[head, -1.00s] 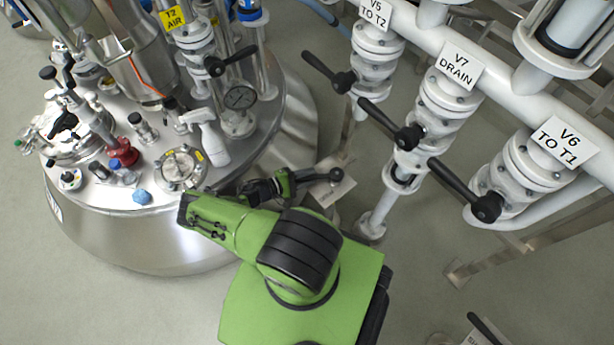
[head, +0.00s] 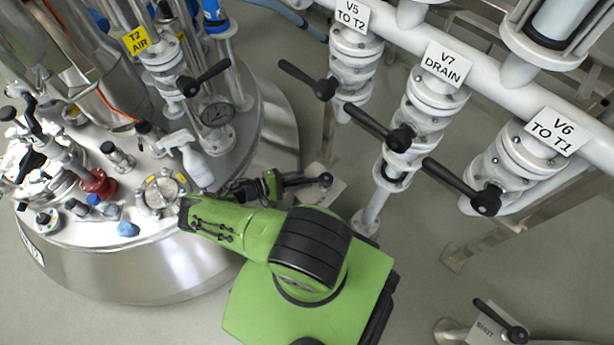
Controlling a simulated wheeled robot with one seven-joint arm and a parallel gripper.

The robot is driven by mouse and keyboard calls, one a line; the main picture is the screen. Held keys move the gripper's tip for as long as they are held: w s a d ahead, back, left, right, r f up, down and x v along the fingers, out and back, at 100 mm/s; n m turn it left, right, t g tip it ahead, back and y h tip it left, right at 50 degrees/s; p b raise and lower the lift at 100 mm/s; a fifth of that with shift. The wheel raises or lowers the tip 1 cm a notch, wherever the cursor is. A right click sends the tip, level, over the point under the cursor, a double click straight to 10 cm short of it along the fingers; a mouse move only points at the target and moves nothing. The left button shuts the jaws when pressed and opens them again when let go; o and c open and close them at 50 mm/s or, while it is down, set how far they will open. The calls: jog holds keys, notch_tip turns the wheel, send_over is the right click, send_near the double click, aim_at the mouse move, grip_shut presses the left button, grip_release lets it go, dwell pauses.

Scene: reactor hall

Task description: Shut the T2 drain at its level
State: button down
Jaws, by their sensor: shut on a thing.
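A black lever (head: 303,181) with a round hub stands low beside the steel vessel, above a pale plate whose writing I cannot read. This appears to be the drain lever, but its label is not legible. My gripper (head: 274,184) is shut on the lever's left end, at the end of my green arm. The lever lies roughly level across the picture, hub to the right. The jaws are small and partly hidden by my arm. The steel vessel (head: 130,275) fills the left side, with a yellow T2 AIR tag (head: 135,41) on a valve above it.
Valves V5 (head: 352,60), V7 (head: 425,105) and V6 (head: 505,155) hang from white pipes, their black levers jutting left. Another black lever (head: 495,318) stands at lower right by a plate reading SHUT (head: 485,332). Grey floor is open between there and my arm.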

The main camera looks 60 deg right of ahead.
jog(key=shift+w+d, duration=0.1)
jog(key=c, duration=1)
grip_release()
jog(key=shift+o, duration=0.2)
jog(key=v, duration=1.5)
jog(key=shift+w+a+r, duration=0.15)
jog(key=shift+a, duration=0.2)
